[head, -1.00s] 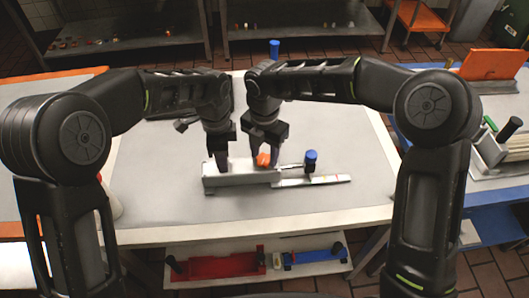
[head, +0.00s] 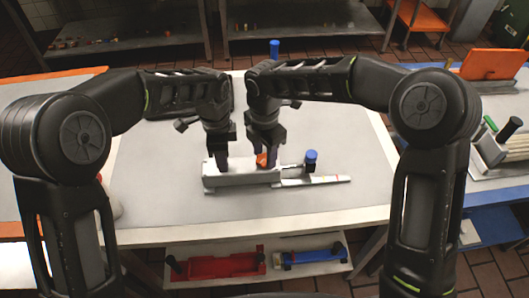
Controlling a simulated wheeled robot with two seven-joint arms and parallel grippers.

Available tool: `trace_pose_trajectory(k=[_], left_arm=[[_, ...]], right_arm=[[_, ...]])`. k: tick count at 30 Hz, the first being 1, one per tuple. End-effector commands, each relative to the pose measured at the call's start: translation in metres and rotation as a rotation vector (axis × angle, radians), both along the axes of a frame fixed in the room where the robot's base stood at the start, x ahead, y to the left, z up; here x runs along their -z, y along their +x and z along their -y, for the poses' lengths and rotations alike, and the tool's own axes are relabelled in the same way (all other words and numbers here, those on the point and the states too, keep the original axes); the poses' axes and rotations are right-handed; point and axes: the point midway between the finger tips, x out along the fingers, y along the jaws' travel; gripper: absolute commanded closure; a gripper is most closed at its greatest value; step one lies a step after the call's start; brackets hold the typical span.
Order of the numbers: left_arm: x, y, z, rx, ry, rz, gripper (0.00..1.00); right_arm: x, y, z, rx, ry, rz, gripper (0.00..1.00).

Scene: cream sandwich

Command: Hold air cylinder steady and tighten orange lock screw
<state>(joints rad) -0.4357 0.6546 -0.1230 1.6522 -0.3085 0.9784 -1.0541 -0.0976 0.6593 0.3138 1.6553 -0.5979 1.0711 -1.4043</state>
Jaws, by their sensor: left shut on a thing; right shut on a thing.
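The air cylinder (head: 235,179) is a grey-white block lying on the light table, with a flat rail stretching out to its right. The orange lock screw (head: 262,160) sits on top near the block's right end. My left gripper (head: 221,160) is shut on the air cylinder at its upper left part. My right gripper (head: 262,154) points down and is shut on the orange lock screw, whose top it partly hides. The fingertips of both grippers are small and partly hidden here.
A blue-capped post (head: 311,158) stands on the rail just right of the screw.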

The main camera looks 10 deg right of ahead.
Motion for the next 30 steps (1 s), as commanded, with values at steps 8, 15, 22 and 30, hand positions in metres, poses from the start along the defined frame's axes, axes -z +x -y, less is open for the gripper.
trace_pose_trajectory(k=[8, 15, 22, 30], left_arm=[[0.0, 0.0001, 0.001, -0.001, -0.002, 0.001, 1.0], [0.0, 0.0001, 0.001, -0.001, -0.002, 0.001, 1.0], [0.0, 0.0001, 0.001, -0.001, -0.002, 0.001, 1.0], [0.0, 0.0, 0.0011, -0.001, -0.002, 0.001, 1.0]], right_arm=[[-0.0006, -0.0002, -0.0003, 0.262, -0.001, 0.002, 0.98], [-0.0007, -0.0003, -0.0001, 0.49, -0.001, 0.002, 0.98], [-0.0008, -0.0001, -0.0004, 0.708, 0.001, 0.003, 0.98], [-0.0008, -0.0004, -0.0006, 0.964, 0.001, 0.003, 0.98]])
